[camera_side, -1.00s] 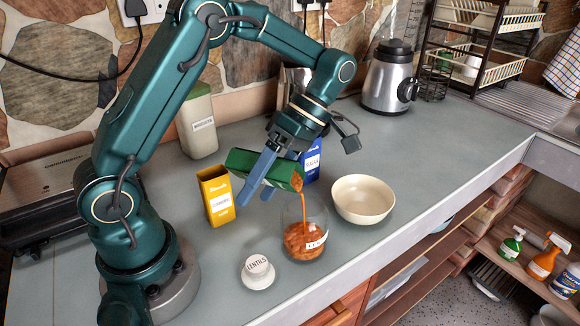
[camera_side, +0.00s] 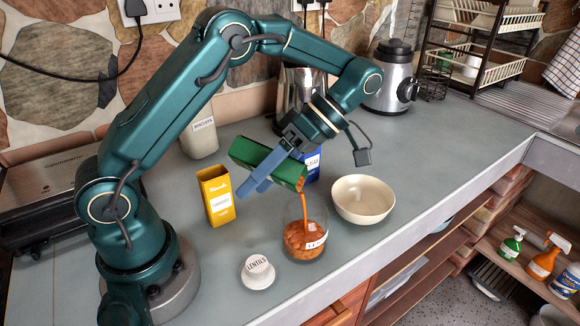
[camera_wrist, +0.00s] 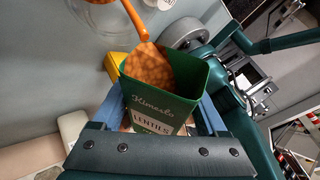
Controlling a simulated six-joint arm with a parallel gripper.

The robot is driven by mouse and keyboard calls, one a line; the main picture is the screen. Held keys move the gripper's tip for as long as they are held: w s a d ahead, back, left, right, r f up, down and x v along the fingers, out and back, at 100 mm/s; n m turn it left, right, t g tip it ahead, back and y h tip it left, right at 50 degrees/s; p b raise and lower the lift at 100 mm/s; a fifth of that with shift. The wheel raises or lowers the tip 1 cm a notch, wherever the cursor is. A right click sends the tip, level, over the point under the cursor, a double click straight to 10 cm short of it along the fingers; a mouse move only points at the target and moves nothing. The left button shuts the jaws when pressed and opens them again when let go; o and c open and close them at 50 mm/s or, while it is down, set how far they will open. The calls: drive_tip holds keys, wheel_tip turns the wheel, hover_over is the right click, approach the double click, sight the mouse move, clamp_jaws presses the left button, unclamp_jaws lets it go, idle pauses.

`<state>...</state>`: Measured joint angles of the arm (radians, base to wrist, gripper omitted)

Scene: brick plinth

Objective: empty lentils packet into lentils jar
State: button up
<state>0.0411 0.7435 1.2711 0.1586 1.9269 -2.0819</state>
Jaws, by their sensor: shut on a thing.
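My gripper (camera_side: 264,175) is shut on the green lentils packet (camera_side: 284,170), which it holds tilted above the glass lentils jar (camera_side: 304,250). In the wrist view the packet (camera_wrist: 160,110) reads "LENTILS", and orange lentils show at its open mouth. A stream of lentils (camera_side: 303,206) runs from the mouth down into the jar. The jar stands upright on the counter, partly filled with lentils. The jar's white lid (camera_side: 258,272), marked "LENTILS", lies on the counter to the left of the jar.
A cream bowl (camera_side: 363,199) stands just right of the jar. A yellow packet (camera_side: 216,196) stands at left and a blue packet (camera_side: 312,168) behind the green one. A biscuits tin (camera_side: 199,135), a metal kettle (camera_side: 296,92) and a blender (camera_side: 389,78) stand further back.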

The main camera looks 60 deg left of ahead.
drive_tip(key=shift+d+r+g+y+p, duration=0.1)
drive_tip(key=shift+r+g+y+p, duration=0.2)
drive_tip(key=shift+y, duration=0.2)
drive_tip(key=shift+f+p, duration=0.2)
drive_tip(key=shift+p, duration=0.45)
idle(0.6)
drive_tip(key=shift+f+p, duration=0.1)
drive_tip(key=shift+p, duration=2.2)
drive_tip(key=shift+f, duration=0.1)
idle(2.2)
drive_tip(key=shift+w+t+h, duration=0.35)
drive_tip(key=shift+t+h, duration=0.05)
drive_tip(key=shift+h, duration=0.4)
drive_tip(key=shift+f+h, duration=0.3)
